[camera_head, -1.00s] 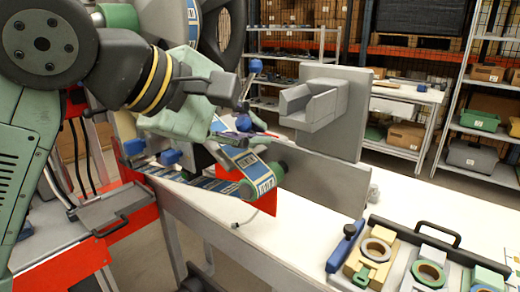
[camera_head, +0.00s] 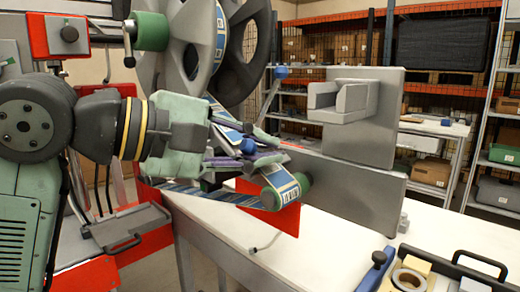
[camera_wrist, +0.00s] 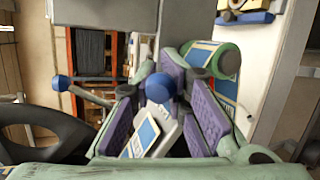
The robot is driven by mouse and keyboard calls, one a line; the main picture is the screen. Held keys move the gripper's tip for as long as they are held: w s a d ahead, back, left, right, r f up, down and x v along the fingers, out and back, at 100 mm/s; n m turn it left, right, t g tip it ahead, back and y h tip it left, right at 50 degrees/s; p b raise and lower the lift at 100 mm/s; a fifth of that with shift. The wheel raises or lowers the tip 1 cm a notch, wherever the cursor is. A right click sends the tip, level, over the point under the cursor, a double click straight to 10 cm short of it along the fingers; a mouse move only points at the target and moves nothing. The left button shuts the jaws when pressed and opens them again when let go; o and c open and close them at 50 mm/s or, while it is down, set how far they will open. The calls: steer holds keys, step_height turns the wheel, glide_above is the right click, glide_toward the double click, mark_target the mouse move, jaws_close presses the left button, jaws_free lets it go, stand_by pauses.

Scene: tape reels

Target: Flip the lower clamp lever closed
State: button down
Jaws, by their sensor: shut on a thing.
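The lower clamp lever's blue ball knob (camera_head: 248,146) shows beside my gripper's fingertips in the head view. In the wrist view the knob (camera_wrist: 158,87) sits between the tips of the purple-padded fingers. My gripper (camera_wrist: 160,105) is shut on the lever at this knob; the lever's shaft is mostly hidden. In the head view my gripper (camera_head: 245,158) reaches in from the left, close above the tape path. A second lever with a blue knob (camera_head: 281,72) stands higher, angled upward. It also shows at left in the wrist view (camera_wrist: 60,83).
Blue printed tape runs over a green-ended roller (camera_head: 288,186) right beside my fingers. A red plate (camera_head: 270,210) and a grey block (camera_head: 350,110) stand close by. Large dark reels (camera_head: 245,50) rise behind. The white table (camera_head: 320,245) has free room in front.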

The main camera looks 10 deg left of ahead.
steer(key=shift+a, duration=0.1)
steer(key=c, duration=1.7)
jaws_free()
steer(key=shift+s, duration=0.1)
steer(key=shift+r, duration=0.1)
